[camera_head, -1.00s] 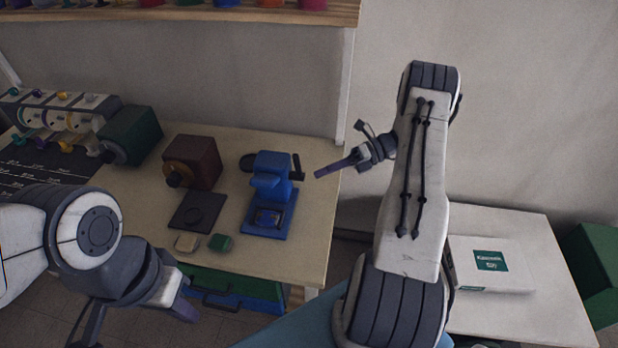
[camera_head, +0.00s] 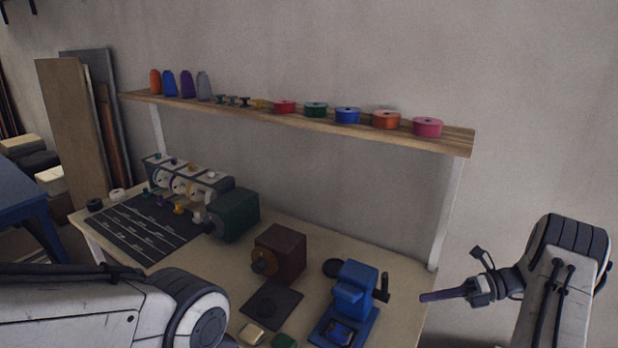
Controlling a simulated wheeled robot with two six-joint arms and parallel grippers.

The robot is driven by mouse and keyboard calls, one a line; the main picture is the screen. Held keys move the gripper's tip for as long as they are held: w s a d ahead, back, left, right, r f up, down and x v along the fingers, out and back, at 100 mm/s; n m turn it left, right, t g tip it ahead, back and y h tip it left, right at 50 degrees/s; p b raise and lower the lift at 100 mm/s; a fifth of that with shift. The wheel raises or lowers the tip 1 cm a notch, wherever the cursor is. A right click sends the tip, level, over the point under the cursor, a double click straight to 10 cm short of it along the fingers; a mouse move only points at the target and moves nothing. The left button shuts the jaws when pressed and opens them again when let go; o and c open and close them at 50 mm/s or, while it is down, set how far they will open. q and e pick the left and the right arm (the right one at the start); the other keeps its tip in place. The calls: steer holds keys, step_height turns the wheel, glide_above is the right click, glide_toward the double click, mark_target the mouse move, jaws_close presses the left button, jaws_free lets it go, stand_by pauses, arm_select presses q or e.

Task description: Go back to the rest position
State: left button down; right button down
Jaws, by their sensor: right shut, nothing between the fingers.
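My right gripper (camera_head: 437,296) is at the right, its purple fingers pointing left beside the table's right edge. It is shut with nothing in it and sits apart from the blue press (camera_head: 349,298). My left arm comes in along the lower left, in front of the table (camera_head: 216,259). Its gripper is below the picture and does not show.
A dark red machine (camera_head: 280,252), a green box-shaped unit (camera_head: 236,214) and a black mat (camera_head: 146,228) occupy the table. A wooden shelf (camera_head: 300,121) above carries spools and thread cones. A blue table (camera_head: 22,196) stands at the left. Bare wall is behind my right gripper.

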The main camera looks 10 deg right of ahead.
steer(key=a+r+n+g+h, duration=0.2)
steer(key=a+n+g, duration=0.15)
steer(key=a, duration=0.35)
steer(key=a+r+n+g+h, duration=0.1)
steer(key=a+r+n+g, duration=0.15)
steer(key=a+n, duration=0.35)
steer(key=s+a+r+n+g+h, duration=0.1)
steer(key=s+a+r+n+h, duration=0.15)
steer(key=a+n, duration=0.35)
steer(key=s+a+r+n+g+h, duration=0.1)
steer(key=s+a+r+n+h, duration=0.15)
steer(key=s+a+n, duration=0.4)
steer(key=s+a+n+t+h, duration=0.2)
steer(key=s+a+n, duration=0.1)
steer(key=s+n, duration=0.4)
steer(key=s+a+r+n+t+h, duration=0.1)
steer(key=s+a+n+t+h, duration=0.1)
steer(key=s+n, duration=0.5)
steer(key=shift+a+n+t+h, duration=0.3)
steer(key=shift+a+n+h, duration=0.55)
steer(key=shift+n, duration=1.25)
steer(key=shift+a+r, duration=0.1)
steer(key=shift+a, duration=0.05)
